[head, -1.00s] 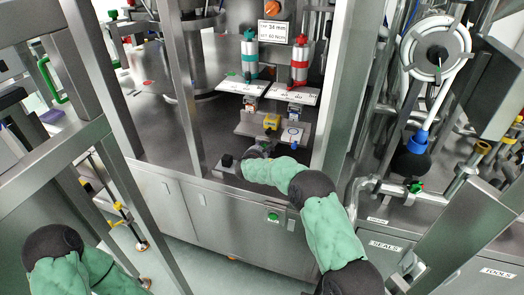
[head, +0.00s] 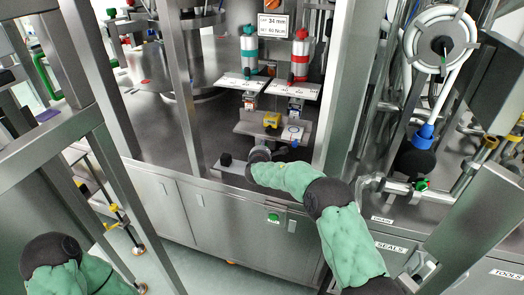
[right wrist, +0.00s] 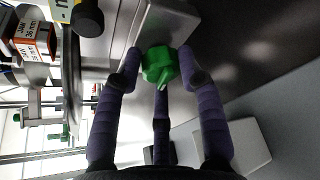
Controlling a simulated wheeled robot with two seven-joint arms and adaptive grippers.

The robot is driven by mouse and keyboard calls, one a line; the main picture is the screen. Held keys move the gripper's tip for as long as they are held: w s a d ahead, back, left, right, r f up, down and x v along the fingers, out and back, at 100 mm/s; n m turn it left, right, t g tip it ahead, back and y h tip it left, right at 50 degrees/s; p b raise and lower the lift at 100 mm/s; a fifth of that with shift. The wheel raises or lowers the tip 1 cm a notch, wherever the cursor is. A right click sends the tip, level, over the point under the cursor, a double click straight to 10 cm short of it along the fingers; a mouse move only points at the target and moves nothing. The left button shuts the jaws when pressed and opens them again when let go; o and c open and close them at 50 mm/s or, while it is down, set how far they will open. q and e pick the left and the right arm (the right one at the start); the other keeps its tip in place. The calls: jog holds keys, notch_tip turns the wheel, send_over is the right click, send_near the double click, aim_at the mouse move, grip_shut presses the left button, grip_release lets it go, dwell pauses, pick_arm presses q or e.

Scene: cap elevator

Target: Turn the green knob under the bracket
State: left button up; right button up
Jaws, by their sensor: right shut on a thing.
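The green knob (right wrist: 160,66) shows in the right wrist view, on the underside of a grey metal block that looks like the bracket (right wrist: 165,25). My right gripper (right wrist: 162,72) has its dark purple fingers closed around the knob, with fingertips at its left and right sides. In the head view my right gripper (head: 260,154) is at the front edge of the machine's deck, below the small metal stand, and the knob is hidden there. My left arm shows at the lower left; its gripper is out of view.
Two cylinders, one with a green band (head: 249,53) and one with a red band (head: 300,56), stand above white plates. A yellow block (head: 271,120) is on the stand. Steel posts (head: 348,90) flank the work area.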

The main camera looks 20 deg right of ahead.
jog(key=shift+s+f+m+t+y, duration=0.15)
jog(key=shift+f+m+t+y, duration=0.15)
jog(key=shift+f+m, duration=0.3)
jog(key=o, duration=1.1)
jog(key=shift+r, duration=0.2)
jog(key=shift+r, duration=0.15)
jog(key=shift+s+r, duration=0.15)
jog(key=shift+s, duration=0.05)
jog(key=v, duration=1.1)
jog(key=shift+s, duration=0.3)
